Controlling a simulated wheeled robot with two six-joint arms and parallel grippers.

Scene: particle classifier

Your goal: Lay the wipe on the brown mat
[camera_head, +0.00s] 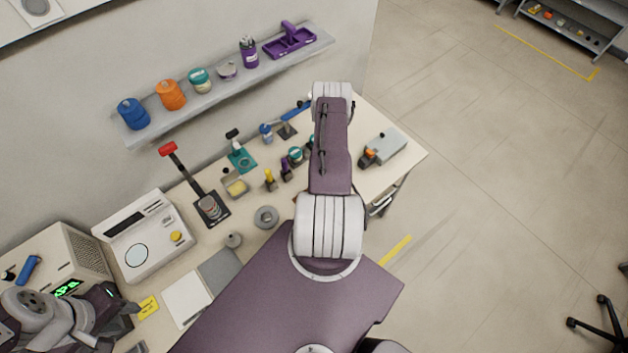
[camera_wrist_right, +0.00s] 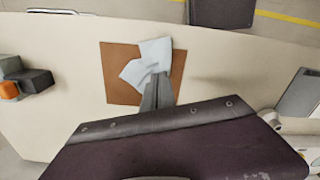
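The wipe (camera_wrist_right: 154,51) is a pale blue, folded cloth in the right wrist view. It lies over the middle and far edge of the brown mat (camera_wrist_right: 117,60), partly past that edge. My right gripper (camera_wrist_right: 156,78) is over the mat with its grey fingers close together, and the wipe's near part is pinched at the fingertips. Whether the wipe is fully flat on the mat is hard to tell. In the head view my right arm hides the mat and the wipe. My left gripper (camera_head: 122,308) is dark, at the lower left above the bench, away from them; its opening is unclear.
The bench (camera_head: 405,158) carries a grey device (camera_head: 385,148) at right and a white instrument (camera_head: 140,245) at left. Small bottles and tools stand between. A wall shelf (camera_head: 215,97) holds coloured jars. Bare bench lies around the mat in the wrist view.

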